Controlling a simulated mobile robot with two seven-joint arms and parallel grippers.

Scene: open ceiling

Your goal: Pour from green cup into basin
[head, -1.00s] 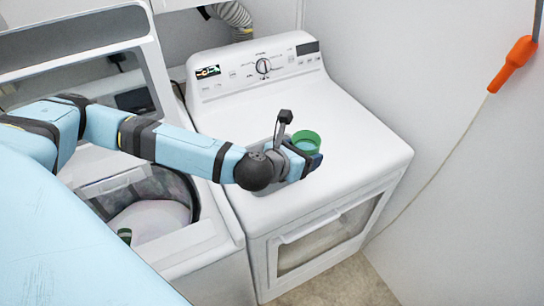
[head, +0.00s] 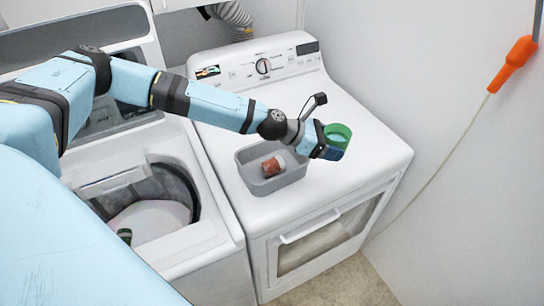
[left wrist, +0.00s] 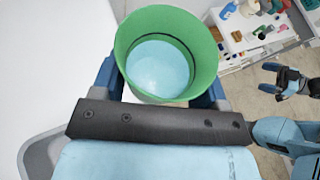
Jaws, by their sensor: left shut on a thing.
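My left gripper (head: 328,146) is shut on the green cup (head: 343,137) and holds it roughly upright above the dryer top, right of the basin. In the left wrist view the cup (left wrist: 207,60) sits between the two fingers, with a light blue surface inside it; I cannot tell what that is. The grey basin (head: 282,182) stands on the dryer, below and left of the gripper, partly behind my wrist. A reddish-brown object (head: 271,166) with a pale end lies in it. My right gripper (left wrist: 287,80) shows in the left wrist view, open and empty, away from the cup.
The white dryer (head: 365,165) has free room at the right and front. An open washer (head: 205,240) stands to the left. A wall with a hanging orange-handled cord (head: 514,62) is on the right. A cluttered white surface (left wrist: 255,28) shows in the left wrist view.

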